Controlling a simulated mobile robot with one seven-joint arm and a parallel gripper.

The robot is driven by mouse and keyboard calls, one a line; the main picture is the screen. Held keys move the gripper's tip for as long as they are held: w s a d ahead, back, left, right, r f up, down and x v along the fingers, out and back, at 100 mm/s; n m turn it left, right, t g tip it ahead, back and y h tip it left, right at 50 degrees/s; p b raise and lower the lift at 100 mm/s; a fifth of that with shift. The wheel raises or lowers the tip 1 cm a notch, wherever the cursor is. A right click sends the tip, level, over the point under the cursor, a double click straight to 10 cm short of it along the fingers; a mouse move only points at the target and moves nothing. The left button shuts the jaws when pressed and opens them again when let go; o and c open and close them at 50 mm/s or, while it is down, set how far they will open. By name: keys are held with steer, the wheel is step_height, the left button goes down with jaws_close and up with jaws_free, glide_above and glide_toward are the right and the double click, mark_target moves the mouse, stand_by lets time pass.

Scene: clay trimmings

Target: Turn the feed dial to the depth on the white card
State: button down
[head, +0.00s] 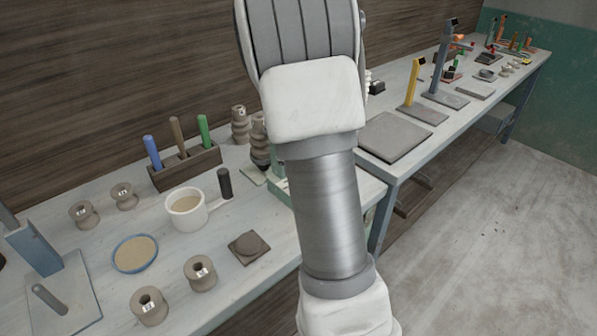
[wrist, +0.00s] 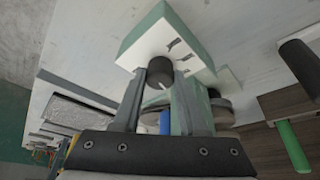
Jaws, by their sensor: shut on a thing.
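In the wrist view, a dark round dial (wrist: 160,73) with a pale pointer line sits on the white face of a green-edged box (wrist: 147,48). Dark marks show on that face to the right of the dial. My gripper (wrist: 158,78) has one finger on each side of the dial and is shut on it. In the head view, only a small pale green part of the box (head: 279,185) shows beside my arm; the gripper and dial are hidden behind the arm. I cannot make out a separate white card or read any depth on it.
A grey slab (head: 394,137) lies to the right. The floor (head: 480,240) is clear.

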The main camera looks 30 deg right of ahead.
steer(key=shift+m+g+p, duration=0.3)
steer(key=shift+m, duration=0.3)
steer(key=shift+c, duration=2.2)
jaws_free()
steer(key=shift+a+r, duration=0.1)
steer(key=p+v, duration=0.2)
steer(key=v, duration=1.5)
steer(key=shift+a+p, duration=0.3)
steer(key=shift+p, duration=0.1)
